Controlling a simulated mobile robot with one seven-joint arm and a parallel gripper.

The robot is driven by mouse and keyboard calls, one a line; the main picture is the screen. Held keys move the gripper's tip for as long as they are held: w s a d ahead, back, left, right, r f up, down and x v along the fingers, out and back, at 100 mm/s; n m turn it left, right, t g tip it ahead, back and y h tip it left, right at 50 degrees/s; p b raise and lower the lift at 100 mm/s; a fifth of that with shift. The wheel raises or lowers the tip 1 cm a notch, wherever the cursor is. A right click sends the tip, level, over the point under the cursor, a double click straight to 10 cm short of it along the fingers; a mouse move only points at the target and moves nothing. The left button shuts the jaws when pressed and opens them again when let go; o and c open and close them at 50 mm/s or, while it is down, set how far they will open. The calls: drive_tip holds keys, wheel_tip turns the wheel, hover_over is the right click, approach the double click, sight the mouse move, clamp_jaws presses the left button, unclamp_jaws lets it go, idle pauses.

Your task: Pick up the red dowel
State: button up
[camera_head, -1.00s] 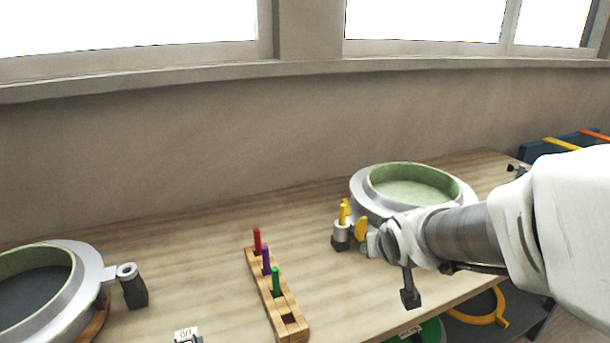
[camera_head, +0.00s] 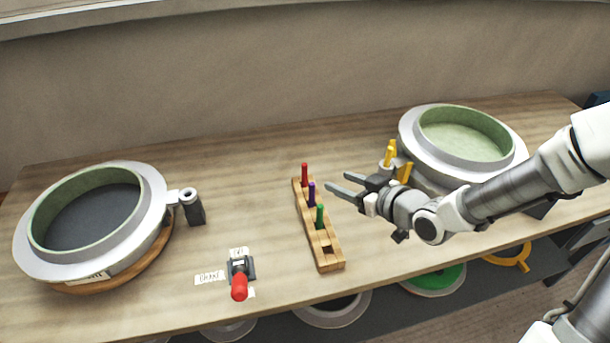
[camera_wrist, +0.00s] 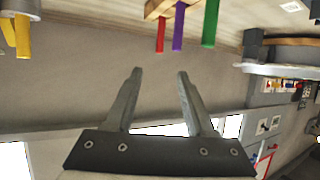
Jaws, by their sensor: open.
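The red dowel (camera_head: 305,174) stands upright in the far end hole of a wooden rack (camera_head: 327,248) on the bench. A purple dowel (camera_head: 312,194) and a green dowel (camera_head: 320,216) stand in the same rack, nearer the front. The rack's front hole is empty. My gripper (camera_head: 338,184) is open and empty, just right of the rack, with its fingers pointing left toward the dowels. In the wrist view the red dowel (camera_wrist: 161,33) shows above and beyond the fingertips (camera_wrist: 159,72), apart from them.
Another round mould (camera_head: 150,225) is at left. A red-handled switch (camera_head: 239,285) sits near the front edge.

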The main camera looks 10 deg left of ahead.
sight(306, 169)
drive_tip(key=b+x, duration=0.1)
drive_tip(key=x, duration=0.6)
drive_tip(key=b+x, duration=0.1)
drive_tip(key=x, duration=0.7)
drive_tip(key=shift+a+f+b, duration=0.15)
drive_tip(key=shift+f+b, duration=0.15)
drive_tip(key=shift+b, duration=0.1)
drive_tip(key=shift+c, duration=0.2)
clamp_jaws()
